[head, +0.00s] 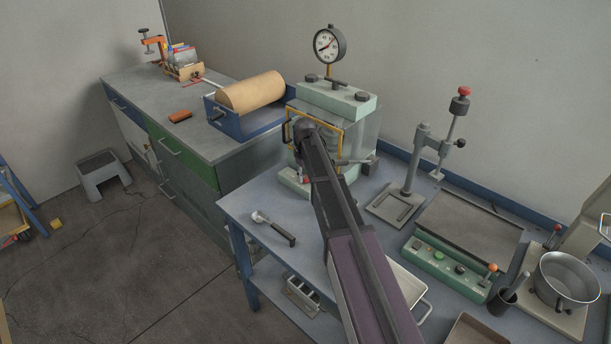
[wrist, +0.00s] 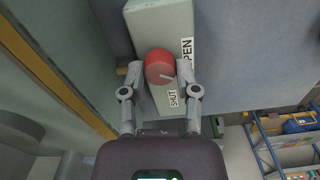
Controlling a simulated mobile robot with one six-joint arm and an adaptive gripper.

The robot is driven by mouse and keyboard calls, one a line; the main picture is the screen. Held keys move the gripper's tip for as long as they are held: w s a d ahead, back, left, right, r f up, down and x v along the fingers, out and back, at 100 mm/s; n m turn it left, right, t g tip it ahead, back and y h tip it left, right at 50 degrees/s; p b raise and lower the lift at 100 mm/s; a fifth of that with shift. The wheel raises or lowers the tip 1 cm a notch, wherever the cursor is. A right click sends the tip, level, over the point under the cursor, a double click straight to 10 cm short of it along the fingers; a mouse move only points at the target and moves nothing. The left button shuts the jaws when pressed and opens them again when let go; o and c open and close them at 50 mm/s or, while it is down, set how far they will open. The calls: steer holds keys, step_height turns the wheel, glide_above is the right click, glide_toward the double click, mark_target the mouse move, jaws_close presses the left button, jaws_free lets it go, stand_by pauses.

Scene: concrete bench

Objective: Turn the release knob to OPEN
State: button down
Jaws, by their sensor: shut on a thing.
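The release knob (wrist: 159,62) is round and red with a pale pointer line. It sits on a pale green block (wrist: 160,20) in the wrist view. A SHUT label (wrist: 173,98) and a partly covered OPEN label (wrist: 187,48) are beside it. The pointer line slants right and slightly down, between the two labels. My gripper (wrist: 160,69) has one finger on each side of the knob and is shut on it. In the head view, the pale green machine with a dial gauge (head: 328,45) stands behind my arm, which hides the gripper.
A press stand (head: 411,170), a green control box (head: 448,262) and a metal pot (head: 567,279) stand right on the blue bench. A black-handled tool (head: 275,229) lies at its left front. A brown roll (head: 250,91) is on the grey cabinet behind.

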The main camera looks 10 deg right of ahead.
mark_target(305, 176)
steer(key=n, duration=0.5)
steer(key=shift+n, duration=0.4)
steer(key=shift+c, duration=1.7)
jaws_free()
steer(key=shift+d, duration=0.1)
step_height(305, 176, up, 9)
steer(key=p, duration=0.9)
steer(key=shift+r, duration=0.1)
steer(key=shift+r, duration=0.1)
steer(key=shift+r+p, duration=0.35)
steer(key=shift+p, duration=0.25)
